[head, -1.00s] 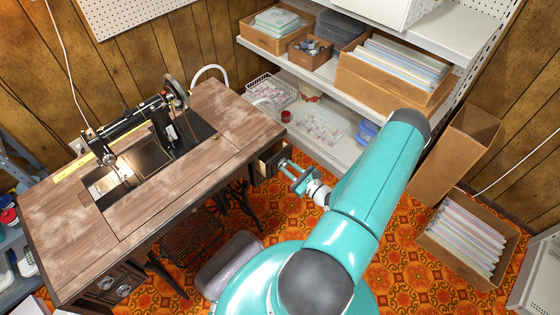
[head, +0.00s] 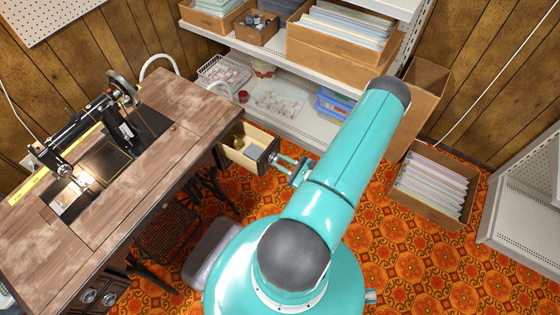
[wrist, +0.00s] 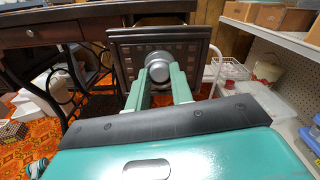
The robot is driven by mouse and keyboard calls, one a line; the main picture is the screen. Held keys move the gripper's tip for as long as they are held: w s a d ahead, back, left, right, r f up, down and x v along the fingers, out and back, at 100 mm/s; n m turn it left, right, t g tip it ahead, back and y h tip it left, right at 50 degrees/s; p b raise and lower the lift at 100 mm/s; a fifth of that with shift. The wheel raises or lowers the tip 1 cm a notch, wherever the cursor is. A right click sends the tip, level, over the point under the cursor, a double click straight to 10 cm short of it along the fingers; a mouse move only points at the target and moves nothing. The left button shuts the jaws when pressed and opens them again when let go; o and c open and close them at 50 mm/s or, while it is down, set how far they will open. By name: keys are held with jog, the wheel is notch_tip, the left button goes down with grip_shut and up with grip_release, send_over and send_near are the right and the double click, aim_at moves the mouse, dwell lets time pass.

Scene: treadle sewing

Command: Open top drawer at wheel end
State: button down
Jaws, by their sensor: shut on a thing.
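The top drawer at the wheel end (head: 243,150) stands pulled out from the right end of the wooden sewing table (head: 190,105). In the head view its pale inside shows, with a grey item and a small brassy item in it. In the wrist view its dark panelled front (wrist: 195,62) faces me with a round metal knob (wrist: 158,74) in the middle. My gripper (wrist: 160,72) is shut on the knob, one teal finger on each side. In the head view my gripper (head: 280,161) is at the drawer front. The knob is mostly hidden there.
The black sewing machine (head: 95,130) stands on the table. White shelves (head: 290,115) with boxes and a wire basket (head: 224,72) stand behind the drawer.

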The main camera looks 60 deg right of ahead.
jog(key=c, duration=1.2)
grip_release()
jog(key=shift+c, duration=0.2)
jog(key=s, duration=1.3)
jog(key=shift+s+d, duration=0.2)
jog(key=shift+s, duration=0.2)
